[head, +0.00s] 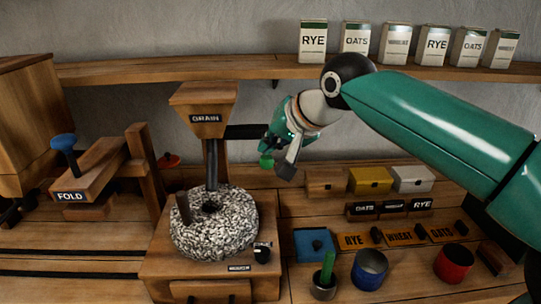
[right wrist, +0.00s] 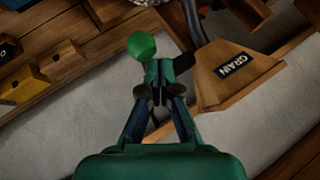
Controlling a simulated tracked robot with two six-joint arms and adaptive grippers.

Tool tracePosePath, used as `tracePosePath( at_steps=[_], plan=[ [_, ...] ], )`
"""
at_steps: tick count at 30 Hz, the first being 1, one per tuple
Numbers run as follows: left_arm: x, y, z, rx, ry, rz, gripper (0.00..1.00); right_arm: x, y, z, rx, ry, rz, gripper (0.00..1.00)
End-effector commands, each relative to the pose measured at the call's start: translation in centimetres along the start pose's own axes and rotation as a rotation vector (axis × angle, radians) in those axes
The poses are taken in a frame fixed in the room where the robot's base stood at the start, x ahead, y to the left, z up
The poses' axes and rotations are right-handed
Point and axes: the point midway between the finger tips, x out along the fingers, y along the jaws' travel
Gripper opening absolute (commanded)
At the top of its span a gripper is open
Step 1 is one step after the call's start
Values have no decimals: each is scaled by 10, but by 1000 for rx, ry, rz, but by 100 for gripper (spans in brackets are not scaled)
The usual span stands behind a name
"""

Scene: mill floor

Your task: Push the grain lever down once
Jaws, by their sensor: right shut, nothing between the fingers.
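The wooden grain hopper (head: 205,107) stands over the millstone (head: 215,225), with a GRAIN label on its front. A dark lever arm (head: 247,131) sticks out from its right side. A green knob (head: 266,161) shows just below my right gripper (head: 274,150). The hopper (right wrist: 225,75) also shows in the right wrist view, with the green knob (right wrist: 142,46) just beyond my fingertips (right wrist: 158,72). My right gripper is shut and empty, close to the knob; I cannot tell whether they touch. The gripper hides the lever's outer end. My left gripper is not in view.
A FOLD lever with a blue knob (head: 63,142) stands at left. A shelf (head: 180,69) of tins runs behind.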

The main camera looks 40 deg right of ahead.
Motion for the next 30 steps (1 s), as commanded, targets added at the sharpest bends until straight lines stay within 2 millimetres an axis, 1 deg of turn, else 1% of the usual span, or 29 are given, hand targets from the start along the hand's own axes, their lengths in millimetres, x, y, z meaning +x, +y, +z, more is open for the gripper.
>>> tracePosePath(
  at_steps=[30],
  plan=[
    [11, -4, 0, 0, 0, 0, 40, 9, 7, 7, 0, -1, 1, 0]
  ],
)
